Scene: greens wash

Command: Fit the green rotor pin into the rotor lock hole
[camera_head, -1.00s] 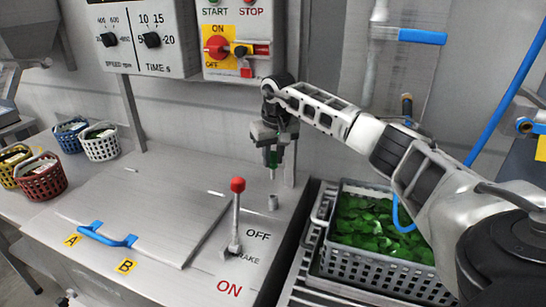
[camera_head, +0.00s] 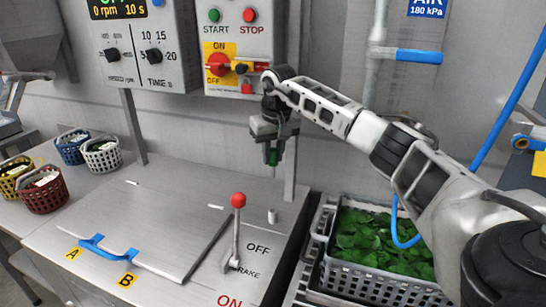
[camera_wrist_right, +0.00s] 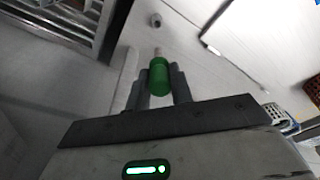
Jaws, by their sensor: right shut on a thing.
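My right gripper (camera_head: 270,150) hangs pointing down over the back of the steel deck, shut on the green rotor pin (camera_head: 273,158). In the right wrist view the pin (camera_wrist_right: 159,76) stands between the two dark fingers (camera_wrist_right: 158,92), its thin pale tip pointing away from the gripper. A short metal socket (camera_head: 272,215), which looks like the rotor lock hole, stands on the deck below the pin, with a clear gap between them. A grey cylinder in the right wrist view (camera_wrist_right: 208,46) may be this socket. My left gripper is out of view.
The red-knobbed brake lever (camera_head: 237,215) stands left of the socket. A lid with a blue handle (camera_head: 100,246) lies further left. A crate of greens (camera_head: 345,279) is at the right. Small baskets (camera_head: 43,195) stand far left. Control boxes (camera_head: 240,70) are on the wall behind.

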